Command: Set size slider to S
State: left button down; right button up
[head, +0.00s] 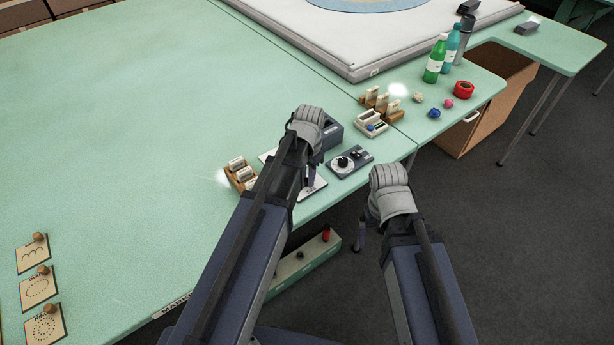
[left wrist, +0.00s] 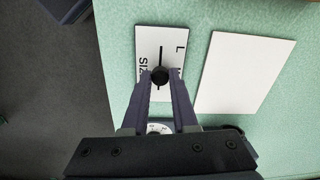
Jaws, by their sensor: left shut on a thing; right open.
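The size slider panel (left wrist: 147,38) is a white plate on the green table. In the left wrist view it carries a black slot, the letter L, a partly covered letter below it and the partly hidden word SIZE. The slider's round black knob (left wrist: 160,75) is on the slot, below the L. My left gripper (left wrist: 160,82) is shut on this knob. The S end of the scale is hidden by my fingers. In the head view my left gripper (head: 313,172) mostly covers the panel (head: 316,188). My right gripper (head: 360,235) is open and empty off the table's front edge.
A dark dial box (head: 350,161) stands right of the panel. Another white plate (left wrist: 245,72) lies beside the slider panel. A wooden rack (head: 240,175) is to the left, and a spool tray (head: 371,123) is behind. The left tabletop is mostly clear.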

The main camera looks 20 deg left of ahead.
dwell(0.6)
pick_arm(q)
jog(key=w+d, duration=0.2)
jog(key=w, duration=0.1)
jog(key=shift+s, duration=0.1)
jog(key=c, duration=0.7)
grip_release()
jog(key=shift+d, duration=0.1)
notch_tip(320, 180, up, 8)
jog(key=p, duration=0.7)
jog(key=shift+s+d+f+p, duration=0.1)
jog(key=shift+p, duration=0.3)
